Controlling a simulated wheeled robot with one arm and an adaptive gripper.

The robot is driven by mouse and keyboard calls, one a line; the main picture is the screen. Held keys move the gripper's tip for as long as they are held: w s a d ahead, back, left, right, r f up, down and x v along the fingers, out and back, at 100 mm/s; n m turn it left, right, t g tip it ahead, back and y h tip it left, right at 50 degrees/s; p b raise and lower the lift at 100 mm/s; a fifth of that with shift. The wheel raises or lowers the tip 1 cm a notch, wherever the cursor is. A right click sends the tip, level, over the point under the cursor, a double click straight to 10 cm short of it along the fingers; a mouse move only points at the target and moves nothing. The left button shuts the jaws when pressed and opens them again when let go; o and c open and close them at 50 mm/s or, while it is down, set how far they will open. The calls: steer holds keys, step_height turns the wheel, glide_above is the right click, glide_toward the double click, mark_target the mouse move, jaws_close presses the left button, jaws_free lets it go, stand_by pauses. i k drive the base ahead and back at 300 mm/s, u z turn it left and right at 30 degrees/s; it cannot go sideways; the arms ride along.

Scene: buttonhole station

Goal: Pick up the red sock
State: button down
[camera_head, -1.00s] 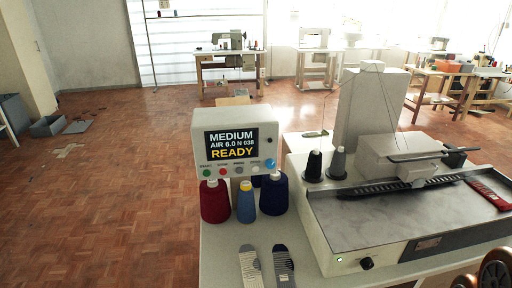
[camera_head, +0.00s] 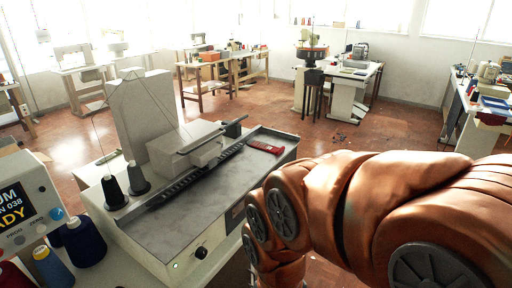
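A red sock (camera_head: 265,147) lies flat at the far right end of the grey metal bed of the buttonhole machine (camera_head: 165,212). It has a darker or patterned patch that is too small to make out. My orange-brown arm comes in from the right and bends down in front of the machine's right end. My gripper is outside the picture, so its state and its distance from the sock cannot be seen.
Dark thread cones (camera_head: 113,192) stand on the machine's left side, beside a control box (camera_head: 27,208). A long dark bar (camera_head: 190,180) runs along the bed. Worktables (camera_head: 222,68) stand farther back. Open parquet floor lies behind the machine.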

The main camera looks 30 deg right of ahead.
mark_target(263, 146)
steer(key=u, duration=0.05)
steer(key=k, duration=0.5)
steer(key=z, duration=1.75)
steer(key=i, duration=1.35)
steer(key=u, duration=2.2)
